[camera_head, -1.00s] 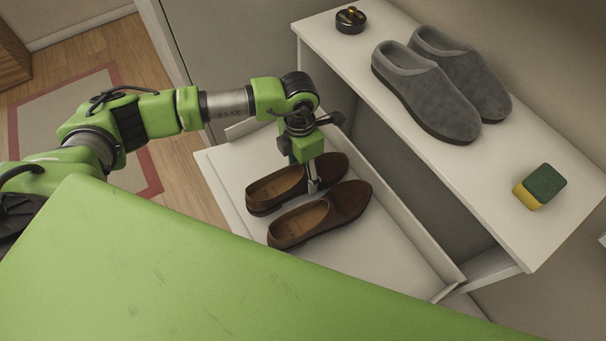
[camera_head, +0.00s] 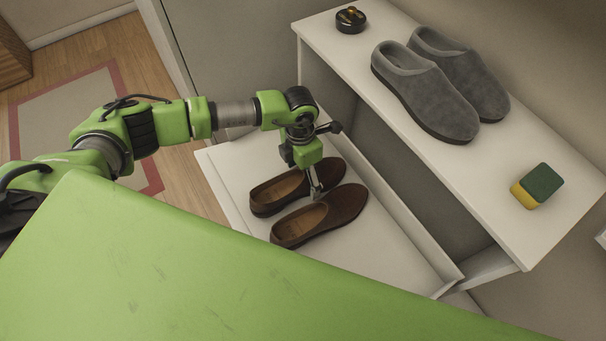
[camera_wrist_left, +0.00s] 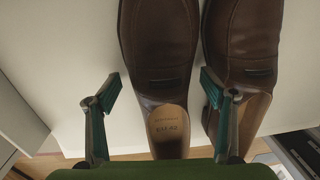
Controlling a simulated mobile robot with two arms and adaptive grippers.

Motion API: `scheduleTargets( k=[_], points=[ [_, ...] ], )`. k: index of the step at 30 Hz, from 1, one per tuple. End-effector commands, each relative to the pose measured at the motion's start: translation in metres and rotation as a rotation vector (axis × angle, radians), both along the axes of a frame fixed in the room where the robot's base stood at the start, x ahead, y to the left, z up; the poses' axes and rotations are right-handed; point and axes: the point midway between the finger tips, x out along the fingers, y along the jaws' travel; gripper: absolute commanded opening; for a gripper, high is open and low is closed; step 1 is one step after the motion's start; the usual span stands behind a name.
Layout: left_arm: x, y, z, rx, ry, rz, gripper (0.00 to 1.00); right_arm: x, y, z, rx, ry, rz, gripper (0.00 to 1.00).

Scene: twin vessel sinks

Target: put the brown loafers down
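The pair of brown loafers lies side by side, soles down, in the white pull-out tray, the back loafer (camera_head: 280,191) and the front loafer (camera_head: 325,216) close together. In the left wrist view the left-hand loafer (camera_wrist_left: 158,45) lies between my fingers and the right-hand loafer (camera_wrist_left: 242,45) beside it. My left gripper (camera_head: 317,194) is low over the pair. In the wrist view its fingers (camera_wrist_left: 160,80) are spread, with a small gap at the left side of the loafer; the right fingertip overlaps the other loafer. My right gripper is out of view.
The white tray (camera_head: 395,262) has bare room at front right and back left. Above it, a white shelf (camera_head: 375,105) holds grey slippers (camera_head: 430,95), a sponge (camera_head: 538,186) and a small black round object (camera_head: 350,20). A rug (camera_head: 65,105) lies at left.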

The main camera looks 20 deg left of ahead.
Motion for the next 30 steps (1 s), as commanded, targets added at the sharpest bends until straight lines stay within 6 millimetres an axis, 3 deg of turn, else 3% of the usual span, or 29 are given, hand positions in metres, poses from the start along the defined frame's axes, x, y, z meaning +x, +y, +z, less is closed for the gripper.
scheduleTargets(
  k=[11,24,30],
  points=[
    [0.001,0.0,0.006,0.0,-0.002,0.0,0.75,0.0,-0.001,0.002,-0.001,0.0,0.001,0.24],
    [0.006,0.004,0.091,-0.002,-0.005,-0.002,0.75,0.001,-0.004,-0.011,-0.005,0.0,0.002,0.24],
    [0.006,0.005,0.117,-0.001,-0.003,0.0,0.75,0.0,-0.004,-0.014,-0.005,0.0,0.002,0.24]
  ],
)
